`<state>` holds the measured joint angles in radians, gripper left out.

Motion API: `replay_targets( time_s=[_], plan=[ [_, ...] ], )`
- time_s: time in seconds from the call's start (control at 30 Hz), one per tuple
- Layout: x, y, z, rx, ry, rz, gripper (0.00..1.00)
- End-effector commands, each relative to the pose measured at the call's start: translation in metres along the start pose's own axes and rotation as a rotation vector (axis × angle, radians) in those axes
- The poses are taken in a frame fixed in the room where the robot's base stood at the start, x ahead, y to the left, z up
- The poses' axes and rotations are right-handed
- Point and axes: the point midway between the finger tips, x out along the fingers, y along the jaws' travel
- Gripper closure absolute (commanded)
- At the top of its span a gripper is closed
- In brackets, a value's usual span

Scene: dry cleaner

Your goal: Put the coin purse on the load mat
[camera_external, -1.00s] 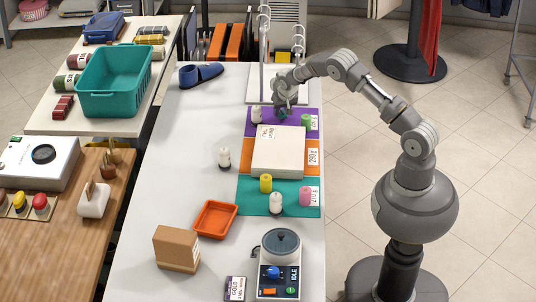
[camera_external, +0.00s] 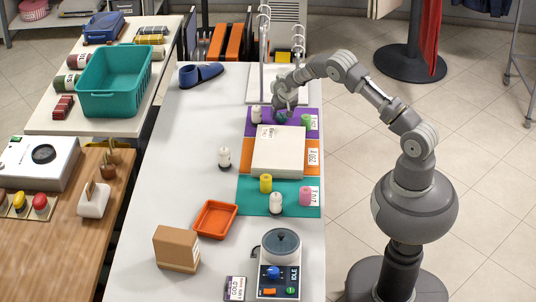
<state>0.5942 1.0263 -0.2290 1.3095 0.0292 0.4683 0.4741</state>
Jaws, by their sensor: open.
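My gripper (camera_external: 283,112) is at the far end of the white table, low over the purple mat (camera_external: 252,130), and is open. A small dark teal item (camera_external: 281,118) shows right under its fingers; it may be the coin purse, but it is too small and covered to be sure. Whether the fingers touch it I cannot tell. An orange mat (camera_external: 246,158) and a teal mat (camera_external: 247,203) lie nearer along the same table. The labels on the mats are too small to read surely, so I cannot tell which one is the load mat.
A large cream box (camera_external: 277,152) covers much of the orange mat. A white bottle (camera_external: 257,114) and a green cylinder (camera_external: 307,121) stand close to my gripper. A metal rack (camera_external: 263,60) stands behind it. The table's left middle is mostly clear.

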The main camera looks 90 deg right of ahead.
Motion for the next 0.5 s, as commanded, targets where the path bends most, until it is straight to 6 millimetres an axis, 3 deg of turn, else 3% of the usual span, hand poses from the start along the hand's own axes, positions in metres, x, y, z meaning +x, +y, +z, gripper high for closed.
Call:
replay_targets(
  time_s=[0.3,0.5],
  plan=[
    [-0.077,-0.001,-0.002,0.0,0.002,-0.002,0.33],
    [-0.106,0.0,-0.001,0.0,0.001,-0.001,0.33]
  ],
)
